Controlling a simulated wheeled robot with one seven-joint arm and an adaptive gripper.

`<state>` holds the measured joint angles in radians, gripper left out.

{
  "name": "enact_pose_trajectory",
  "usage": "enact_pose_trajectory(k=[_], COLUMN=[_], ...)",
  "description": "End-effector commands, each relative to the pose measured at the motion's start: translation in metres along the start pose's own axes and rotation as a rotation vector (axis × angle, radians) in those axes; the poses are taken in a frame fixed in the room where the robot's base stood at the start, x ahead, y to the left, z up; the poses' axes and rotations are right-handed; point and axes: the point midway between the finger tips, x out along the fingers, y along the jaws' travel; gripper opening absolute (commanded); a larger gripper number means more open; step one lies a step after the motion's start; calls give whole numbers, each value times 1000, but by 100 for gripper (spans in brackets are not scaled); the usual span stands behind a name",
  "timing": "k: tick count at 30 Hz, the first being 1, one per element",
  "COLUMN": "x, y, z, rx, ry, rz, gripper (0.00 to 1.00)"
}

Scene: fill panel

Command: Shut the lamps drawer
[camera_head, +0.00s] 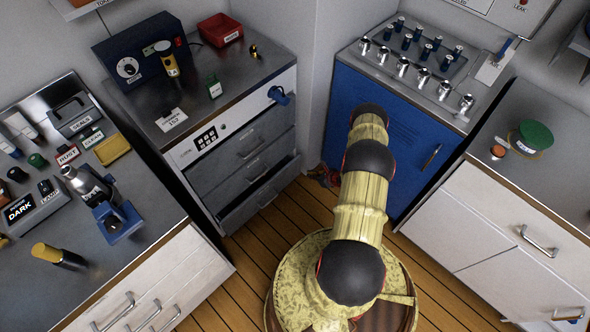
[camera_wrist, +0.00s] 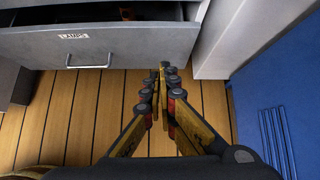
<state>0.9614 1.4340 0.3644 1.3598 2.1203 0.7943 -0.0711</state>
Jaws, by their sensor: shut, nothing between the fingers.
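The lamps drawer (camera_wrist: 130,47) has a grey front with a LAMPS label (camera_wrist: 73,36) and a bar handle (camera_wrist: 88,62). It stands out from its cabinet, with part of its dark inside showing. In the head view, the lower drawer (camera_head: 262,197) of the grey cabinet stands out the same way; its label is unreadable there. My gripper (camera_wrist: 163,70) is shut and empty in the wrist view, its tips by the lower edge of the drawer front, right of the handle. I cannot tell whether they touch. In the head view my arm mostly hides the gripper.
A blue cabinet door (camera_head: 385,125) stands right of the drawer cabinet, and a white wall edge (camera_wrist: 224,40) is close to the drawer's right end. Wooden floor (camera_wrist: 60,110) lies clear before the drawer. White drawer units (camera_head: 505,235) flank the space.

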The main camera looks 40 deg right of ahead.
Motion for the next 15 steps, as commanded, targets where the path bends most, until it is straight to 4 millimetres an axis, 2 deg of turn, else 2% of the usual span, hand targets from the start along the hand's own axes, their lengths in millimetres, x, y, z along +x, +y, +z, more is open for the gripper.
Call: enact_pose_trajectory(k=[5,8,15], x=[5,16,61], y=[1,1,2], z=[0,-1,-2], rx=[51,51,48], ry=[-1,-1,0], rz=[2,3,5], gripper=[0,0,0])
